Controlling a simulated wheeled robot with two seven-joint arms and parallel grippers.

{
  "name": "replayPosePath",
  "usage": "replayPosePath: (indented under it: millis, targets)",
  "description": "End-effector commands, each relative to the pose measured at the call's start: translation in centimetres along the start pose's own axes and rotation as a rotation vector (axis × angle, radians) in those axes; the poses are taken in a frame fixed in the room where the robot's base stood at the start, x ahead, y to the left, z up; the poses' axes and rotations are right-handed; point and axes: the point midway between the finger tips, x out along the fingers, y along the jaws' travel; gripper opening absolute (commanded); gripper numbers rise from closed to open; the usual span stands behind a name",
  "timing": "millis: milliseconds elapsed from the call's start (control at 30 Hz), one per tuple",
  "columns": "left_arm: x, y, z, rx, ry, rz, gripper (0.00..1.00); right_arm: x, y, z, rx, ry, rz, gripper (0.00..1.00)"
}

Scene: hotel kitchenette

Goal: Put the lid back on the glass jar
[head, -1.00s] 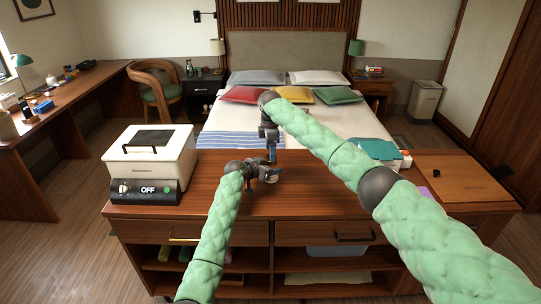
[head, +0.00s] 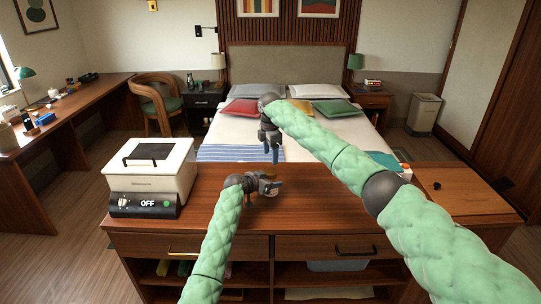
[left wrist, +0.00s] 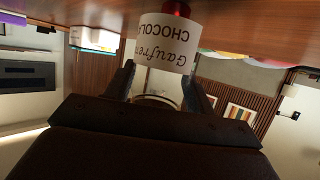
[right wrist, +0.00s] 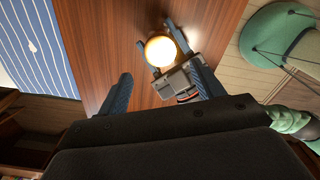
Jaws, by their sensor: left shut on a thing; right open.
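The jar, with a white label lettered "Gaufres CHOCOL…" (left wrist: 165,42), is between my left gripper's fingers in the left wrist view, upside down there. Something red (left wrist: 176,8) shows at its counter-side end. My left gripper (head: 270,187) is shut on it, low over the counter. From above, the right wrist view shows a round, bright amber top (right wrist: 160,51) between those fingers; I cannot tell whether this is the open mouth or a lid. My right gripper (head: 273,154) is open and empty, pointing down, behind and above the left one. I cannot pick out a separate lid.
A white cooker-like appliance (head: 178,167) with an "OFF" panel stands at the counter's left end. A small dark round thing (head: 437,185) lies on the right-hand board. The wooden counter (head: 330,205) is mostly clear around my grippers. The bed (head: 215,137) lies behind.

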Motion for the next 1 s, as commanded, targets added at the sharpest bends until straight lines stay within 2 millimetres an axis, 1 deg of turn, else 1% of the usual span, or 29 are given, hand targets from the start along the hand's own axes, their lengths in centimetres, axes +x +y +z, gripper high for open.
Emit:
replayPosePath:
  millis: [133, 233, 367, 600, 700, 833, 1000]
  targets:
    - [0.0, 0.0, -0.1, 0.0, 0.001, 0.0, 0.0, 0.1, 0.0, 0.0, 0.001, 0.0, 0.0, 0.67]
    - [0.0, 0.0, -0.1, 0.0, 0.001, 0.0, 0.0, 0.7, 0.0, 0.0, 0.001, 0.0, -0.001, 0.67]
    - [0.0, 0.0, -0.1, 0.0, 0.001, 0.0, 0.0, 2.1, 0.0, 0.1, 0.002, 0.0, -0.002, 0.67]
    - [0.0, 0.0, -0.1, 0.0, 0.001, 0.0, 0.0, 5.5, 0.0, 0.1, 0.003, 0.0, -0.001, 0.67]
    - [0.0, 0.0, -0.1, 0.0, 0.001, 0.0, 0.0, 6.6, 0.0, 0.1, 0.003, -0.001, -0.001, 0.67]
    - [0.0, 0.0, -0.1, 0.0, 0.001, 0.0, 0.0, 7.5, 0.0, 0.1, 0.002, -0.001, 0.0, 0.67]
    - [0.0, 0.0, -0.1, 0.0, 0.001, 0.0, 0.0, 8.0, 0.0, 0.0, 0.002, -0.001, 0.0, 0.67]
